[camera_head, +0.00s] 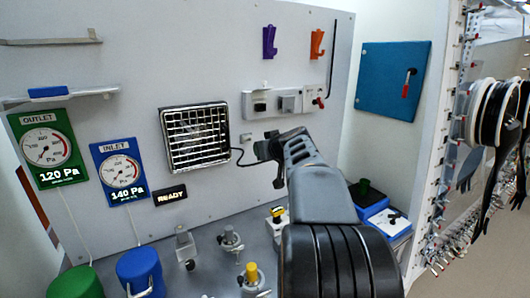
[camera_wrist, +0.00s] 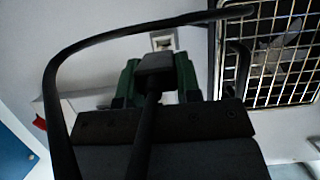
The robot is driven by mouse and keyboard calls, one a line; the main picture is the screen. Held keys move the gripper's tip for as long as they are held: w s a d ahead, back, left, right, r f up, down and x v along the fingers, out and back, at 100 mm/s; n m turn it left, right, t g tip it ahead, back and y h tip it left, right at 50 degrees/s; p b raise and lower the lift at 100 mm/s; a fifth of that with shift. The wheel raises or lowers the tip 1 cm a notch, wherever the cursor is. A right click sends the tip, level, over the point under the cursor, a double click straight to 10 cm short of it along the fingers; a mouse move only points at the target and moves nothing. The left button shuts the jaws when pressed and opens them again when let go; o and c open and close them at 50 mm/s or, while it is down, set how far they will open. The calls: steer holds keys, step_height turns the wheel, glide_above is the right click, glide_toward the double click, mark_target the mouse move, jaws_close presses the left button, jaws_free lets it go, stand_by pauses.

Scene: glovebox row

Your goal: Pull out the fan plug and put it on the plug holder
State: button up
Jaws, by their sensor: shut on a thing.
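My gripper (camera_head: 267,150) is in front of the wall, right of the fan (camera_head: 197,138) and below the white socket strip (camera_head: 284,101). In the wrist view, its green-padded fingers (camera_wrist: 157,88) are shut on the dark fan plug (camera_wrist: 153,66). The black cord (camera_wrist: 95,38) loops from the plug round to the fan (camera_wrist: 278,50). Just beyond the plug is a small white fixture (camera_wrist: 163,40) with a dark opening, perhaps the plug holder. I cannot tell whether the plug touches it. The plug's far end is hidden.
A purple hook (camera_head: 269,42) and an orange hook (camera_head: 317,43) are above the strip. A blue panel (camera_head: 392,80) is on the right wall. Valves, including a yellow-topped one (camera_head: 252,277), stand on the bench below. Gauges, including the inlet gauge (camera_head: 119,171), are at the left.

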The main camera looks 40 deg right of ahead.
steer(key=shift+w+d+p, duration=0.2)
steer(key=shift+w, duration=1.1)
steer(key=shift+w+d+p, duration=0.15)
steer(key=shift+w+d, duration=0.05)
steer(key=shift+w, duration=1.1)
steer(key=shift+b, duration=1.1)
steer(key=shift+w+d+p, duration=0.2)
steer(key=shift+w+p, duration=0.3)
steer(key=shift+w, duration=0.9)
steer(key=o, duration=1.1)
steer(key=b+v, duration=0.3)
steer(key=v, duration=1)
steer(key=shift+s+a+r, duration=0.1)
steer(key=shift+s+r, duration=0.05)
steer(key=shift+s, duration=0.15)
